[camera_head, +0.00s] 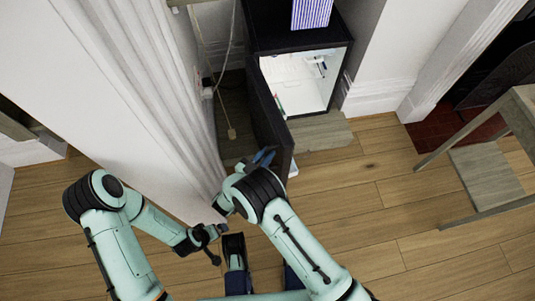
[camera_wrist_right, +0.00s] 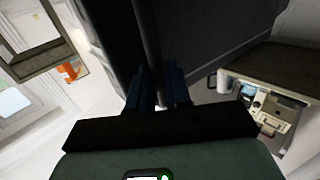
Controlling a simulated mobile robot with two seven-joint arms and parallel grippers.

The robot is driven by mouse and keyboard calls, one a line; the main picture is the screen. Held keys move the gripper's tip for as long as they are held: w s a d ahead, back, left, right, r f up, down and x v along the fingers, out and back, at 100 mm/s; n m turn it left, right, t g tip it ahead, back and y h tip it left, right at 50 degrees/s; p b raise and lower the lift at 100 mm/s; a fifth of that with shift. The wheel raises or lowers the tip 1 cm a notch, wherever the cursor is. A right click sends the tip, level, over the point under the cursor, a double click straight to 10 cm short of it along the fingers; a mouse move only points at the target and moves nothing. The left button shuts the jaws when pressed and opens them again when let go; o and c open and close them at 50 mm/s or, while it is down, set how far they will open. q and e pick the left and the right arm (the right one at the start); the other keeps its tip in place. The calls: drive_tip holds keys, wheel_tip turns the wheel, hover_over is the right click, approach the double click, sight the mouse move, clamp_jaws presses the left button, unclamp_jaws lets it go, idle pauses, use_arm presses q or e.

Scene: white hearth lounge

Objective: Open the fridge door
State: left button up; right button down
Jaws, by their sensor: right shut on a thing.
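The small black fridge (camera_head: 345,50) stands against the wall at the top of the head view. Its door (camera_head: 268,115) is swung wide open to the left, and the lit white interior (camera_head: 298,82) shows.
A white fluted column (camera_head: 150,80) stands close to the left of the door. A cable with a plug (camera_head: 231,132) hangs behind the door. A wooden table (camera_head: 485,170) is at the right. The wooden floor (camera_head: 365,195) before the fridge is clear.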

drive_tip(key=shift+w+r, duration=0.15)
drive_tip(key=shift+w, duration=0.15)
drive_tip(key=c, duration=1.2)
unclamp_jaws()
drive_tip(key=shift+c, duration=0.2)
drive_tip(key=shift+a, duration=0.1)
